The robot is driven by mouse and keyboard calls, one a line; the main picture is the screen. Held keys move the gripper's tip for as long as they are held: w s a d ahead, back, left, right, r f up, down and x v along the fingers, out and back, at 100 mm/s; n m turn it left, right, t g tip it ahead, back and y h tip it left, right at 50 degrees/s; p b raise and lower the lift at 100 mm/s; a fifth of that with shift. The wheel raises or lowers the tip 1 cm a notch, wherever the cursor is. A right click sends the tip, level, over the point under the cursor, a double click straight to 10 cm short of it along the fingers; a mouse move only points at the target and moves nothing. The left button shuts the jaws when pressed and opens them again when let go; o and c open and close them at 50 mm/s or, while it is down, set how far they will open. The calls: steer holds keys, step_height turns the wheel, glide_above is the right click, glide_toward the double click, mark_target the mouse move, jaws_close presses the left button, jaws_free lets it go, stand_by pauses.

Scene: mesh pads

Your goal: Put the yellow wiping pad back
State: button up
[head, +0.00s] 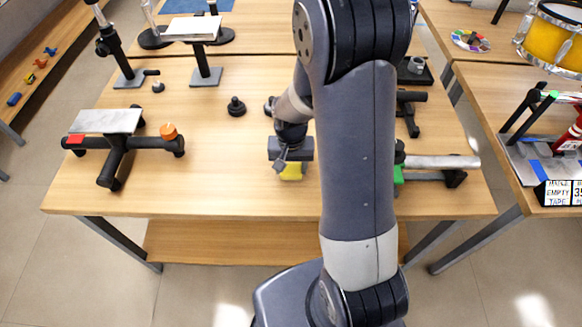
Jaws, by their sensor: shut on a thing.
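The yellow wiping pad (292,171) shows just below my gripper (290,163), near the middle of the wooden table (230,190). My gripper points down and is shut on the pad. Only the pad's lower part is visible; the gripper body covers the rest. I cannot tell whether the pad touches the table top or is held a little above it. My arm hides the part of the table just right of the gripper.
A black stand with a silver plate (107,121) and an orange knob (168,131) stands at left. A small black knob (236,107) lies behind the gripper. A silver bar on a black stand (440,162) is at right. The table's front middle is clear.

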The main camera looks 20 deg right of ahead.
mark_target(291, 169)
steer(key=shift+f, duration=0.45)
steer(key=shift+f, duration=0.1)
steer(key=o, duration=0.9)
steer(key=shift+o, duration=0.2)
step_height(291, 169, up, 12)
